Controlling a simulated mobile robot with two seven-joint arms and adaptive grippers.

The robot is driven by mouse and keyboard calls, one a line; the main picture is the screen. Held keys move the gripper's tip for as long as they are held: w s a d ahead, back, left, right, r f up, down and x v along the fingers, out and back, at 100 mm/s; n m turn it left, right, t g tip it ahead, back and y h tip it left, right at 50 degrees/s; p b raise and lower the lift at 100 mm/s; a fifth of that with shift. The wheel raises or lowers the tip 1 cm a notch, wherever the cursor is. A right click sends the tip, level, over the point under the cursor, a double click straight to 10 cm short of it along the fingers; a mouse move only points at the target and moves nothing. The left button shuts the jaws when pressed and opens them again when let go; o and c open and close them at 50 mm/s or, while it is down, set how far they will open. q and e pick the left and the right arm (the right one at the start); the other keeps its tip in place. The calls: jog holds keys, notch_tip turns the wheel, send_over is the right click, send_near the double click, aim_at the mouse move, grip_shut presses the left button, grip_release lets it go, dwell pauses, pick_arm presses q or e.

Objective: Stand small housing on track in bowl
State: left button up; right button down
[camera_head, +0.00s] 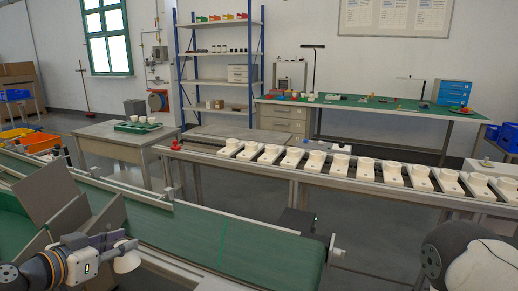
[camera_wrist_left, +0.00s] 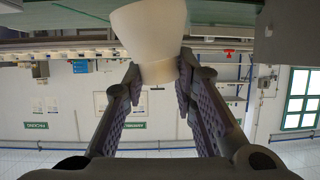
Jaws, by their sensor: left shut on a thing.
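My left gripper (camera_head: 112,243) is at the lower left of the head view, over the green conveyor. It is shut on a small white housing (camera_head: 127,259). In the left wrist view the housing (camera_wrist_left: 150,28) flares from a narrow end, and its narrow end sits between the two padded fingers (camera_wrist_left: 158,74). The track (camera_head: 345,182) runs across the middle right and carries a row of white plates, each with a round white bowl (camera_head: 340,161) on it. The held housing is well apart from the track. My right gripper is out of view.
The green conveyor belt (camera_head: 200,232) lies between my left gripper and the track. Grey panels (camera_head: 48,188) stand close beside the gripper. A side table (camera_head: 100,132) holds a green tray (camera_head: 130,128) with several white cups. A green-topped bench (camera_head: 375,103) stands behind.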

pick_arm(q)
jog(key=s+d+m+g+h, duration=0.5)
jog(key=s+d, duration=0.8)
jog(key=s, duration=0.3)
jog(key=shift+r+m+h, duration=0.45)
jog(key=shift+m+h, duration=0.35)
jog(key=shift+m, duration=0.2)
jog(key=shift+r, duration=0.1)
